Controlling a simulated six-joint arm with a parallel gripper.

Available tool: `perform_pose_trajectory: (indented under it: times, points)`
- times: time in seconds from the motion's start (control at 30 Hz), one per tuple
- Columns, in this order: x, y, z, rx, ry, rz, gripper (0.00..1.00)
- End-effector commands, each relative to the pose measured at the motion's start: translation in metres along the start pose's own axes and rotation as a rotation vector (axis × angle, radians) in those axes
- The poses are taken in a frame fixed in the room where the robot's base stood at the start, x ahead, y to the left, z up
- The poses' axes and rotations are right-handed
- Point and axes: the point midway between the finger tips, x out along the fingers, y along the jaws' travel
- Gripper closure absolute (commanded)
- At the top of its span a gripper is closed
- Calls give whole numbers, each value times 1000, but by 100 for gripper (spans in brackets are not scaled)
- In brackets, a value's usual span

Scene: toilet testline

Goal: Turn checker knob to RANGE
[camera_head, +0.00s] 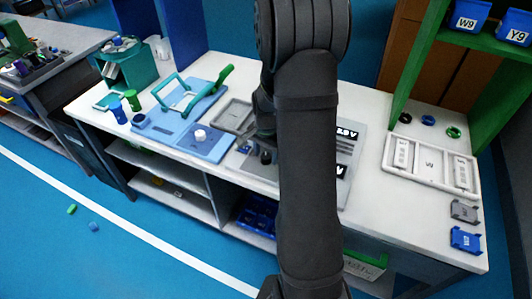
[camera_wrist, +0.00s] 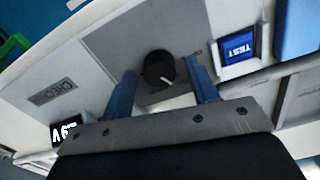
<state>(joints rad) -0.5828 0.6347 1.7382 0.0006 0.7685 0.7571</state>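The checker knob (camera_wrist: 158,70) is round and black with a white pointer mark, on a grey panel in the wrist view. Its mark points to the lower right of that picture. My gripper (camera_wrist: 161,67) is open, with one blue finger on each side of the knob. Gaps show between knob and fingers. A label that seems to read CHECKER (camera_wrist: 52,92) lies to the left, and a blue TEST display (camera_wrist: 238,50) to the right. I see no readable RANGE mark. In the head view my arm hides much of the checker panel (camera_head: 356,152).
A blue fixture (camera_head: 205,145) with a white button and green-handled clamp stands left of the checker. A white tray (camera_head: 432,178) with parts lies to the right, near grey and blue clips (camera_head: 466,239). Green shelving (camera_head: 480,42) rises at the back right.

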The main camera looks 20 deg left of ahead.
Motion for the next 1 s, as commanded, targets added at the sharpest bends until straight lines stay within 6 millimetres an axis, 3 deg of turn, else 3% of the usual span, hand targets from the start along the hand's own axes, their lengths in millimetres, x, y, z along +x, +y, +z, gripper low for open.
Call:
perform_pose_trajectory:
  times: [0.03,0.2,0.23,0.67,1.0]
  points:
    - [0,0,0,0,0,0,55]
    - [0,0,0,0,0,0,89]
    - [0,0,0,0,0,0,90]
    - [0,0,0,93,0,0,90]
    - [0,0,0,373,1,0,90]
